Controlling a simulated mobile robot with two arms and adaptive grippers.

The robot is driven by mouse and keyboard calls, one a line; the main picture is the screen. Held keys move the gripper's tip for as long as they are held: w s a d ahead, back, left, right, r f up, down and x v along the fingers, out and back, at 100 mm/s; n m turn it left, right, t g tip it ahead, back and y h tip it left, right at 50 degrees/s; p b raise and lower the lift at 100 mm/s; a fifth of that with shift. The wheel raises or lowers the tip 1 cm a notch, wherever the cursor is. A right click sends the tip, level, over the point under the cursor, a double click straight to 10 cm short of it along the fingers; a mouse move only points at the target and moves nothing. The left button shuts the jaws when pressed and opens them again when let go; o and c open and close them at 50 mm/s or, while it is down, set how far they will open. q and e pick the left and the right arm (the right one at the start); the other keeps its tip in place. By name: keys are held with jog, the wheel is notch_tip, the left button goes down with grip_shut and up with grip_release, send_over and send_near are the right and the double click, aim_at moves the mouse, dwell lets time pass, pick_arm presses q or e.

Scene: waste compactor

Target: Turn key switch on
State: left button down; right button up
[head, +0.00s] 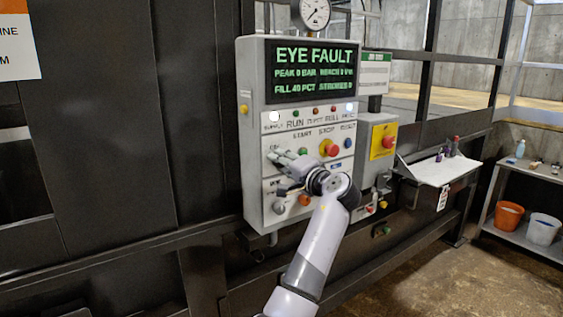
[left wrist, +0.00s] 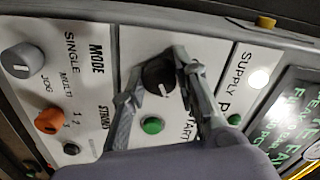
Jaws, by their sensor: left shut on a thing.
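The key switch (left wrist: 158,76) is a round black knob with a pale mark on the white panel face, seen in the left wrist view. My left gripper (left wrist: 156,70) has one finger on each side of the knob and is shut on it. In the head view my left gripper (head: 278,160) reaches the left side of the grey control box (head: 252,130), and its fingers hide the knob there. The box's display (head: 312,70) reads EYE FAULT in green letters. My right gripper is in neither view.
A green button (left wrist: 152,125) sits beside the fingers in the wrist view. A red stop button (head: 329,148) and a grey mode knob (left wrist: 22,61) are on the same panel. A second box (head: 376,150) and a white shelf (head: 440,170) stand to the right.

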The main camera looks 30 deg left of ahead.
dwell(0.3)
pick_arm(q)
jog(key=c, duration=1.2)
grip_release()
jog(key=shift+w+d, duration=0.1)
jog(key=shift+c, duration=0.2)
jog(key=v, duration=1.2)
